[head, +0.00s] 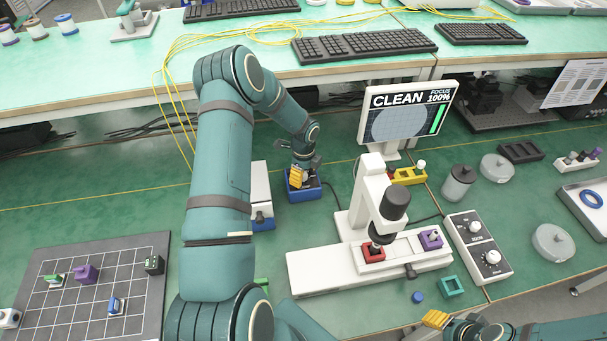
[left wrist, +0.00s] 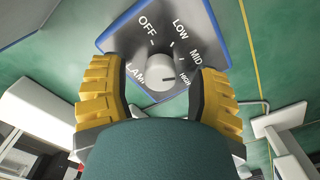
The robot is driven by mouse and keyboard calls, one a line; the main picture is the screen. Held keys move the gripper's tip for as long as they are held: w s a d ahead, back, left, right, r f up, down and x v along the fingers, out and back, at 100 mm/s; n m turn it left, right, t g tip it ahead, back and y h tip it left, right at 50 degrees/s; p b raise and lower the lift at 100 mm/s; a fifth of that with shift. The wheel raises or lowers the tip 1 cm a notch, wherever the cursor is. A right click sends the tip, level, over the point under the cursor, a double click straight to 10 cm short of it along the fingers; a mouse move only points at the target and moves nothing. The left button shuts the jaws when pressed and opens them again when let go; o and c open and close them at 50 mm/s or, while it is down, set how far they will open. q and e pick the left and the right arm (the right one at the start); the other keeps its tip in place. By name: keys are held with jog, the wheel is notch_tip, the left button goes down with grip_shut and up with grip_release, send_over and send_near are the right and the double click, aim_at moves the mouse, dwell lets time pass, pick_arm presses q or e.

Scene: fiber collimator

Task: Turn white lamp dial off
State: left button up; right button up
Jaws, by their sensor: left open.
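The lamp dial is a white round knob (left wrist: 160,72) on a blue-edged grey panel (left wrist: 125,38) marked LAMP, OFF, LOW, MID and HIGH. A small dark mark on the knob appears to point towards HIGH. My left gripper (left wrist: 158,85) is open, with one yellow finger on each side of the knob and gaps visible. In the head view my left gripper (head: 299,174) is over the blue lamp box (head: 305,191), hiding its dial. My right gripper (head: 437,319) shows only partly at the bottom right, and its opening is unclear.
A white microscope (head: 369,205) and a screen reading CLEAN (head: 407,112) stand right of the lamp box. A white-and-blue unit (head: 261,195) is close on its left. A two-knob control box (head: 479,247) and a gridded board (head: 95,290) lie farther off.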

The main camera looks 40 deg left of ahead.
pick_arm(q)
grip_shut()
jog(key=shift+n, duration=0.3)
jog(key=n+b, duration=0.3)
jog(key=n, duration=0.1)
jog(key=shift+f, duration=0.1)
jog(key=n+b, duration=0.1)
jog(key=n, duration=0.4)
jog(key=shift+b, duration=0.35)
jog(key=n+b, duration=0.1)
jog(key=n, duration=0.4)
jog(key=n+b, duration=0.1)
jog(key=n, duration=0.4)
